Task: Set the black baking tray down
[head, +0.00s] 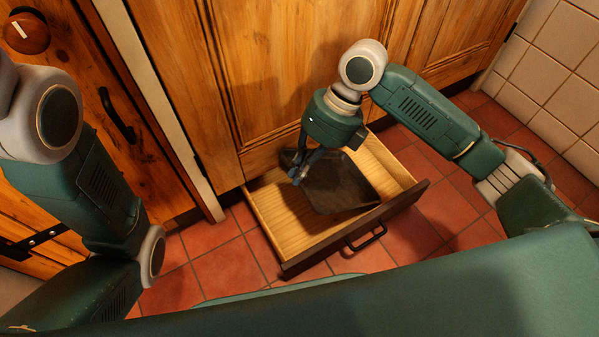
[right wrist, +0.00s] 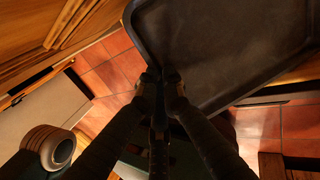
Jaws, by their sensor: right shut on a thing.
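The black baking tray (head: 340,184) is in the head view, in or just above the open wooden drawer (head: 287,233). I cannot tell whether it touches the drawer floor. My right gripper (head: 298,174) is shut on the tray's left edge. In the right wrist view the tray (right wrist: 215,50) fills the upper right, with its raised rim between the fingertips of the right gripper (right wrist: 162,76). My left arm comes in at the left of the head view, but its gripper is out of the picture.
The drawer's dark front has a black handle (head: 366,237). Wooden cabinet doors (head: 270,60) rise behind it. A cabinet with a black handle (head: 117,116) and a round knob (head: 27,33) stands at the left. Red floor tiles (head: 213,262) surround the drawer. A tiled wall (head: 560,70) is at the right.

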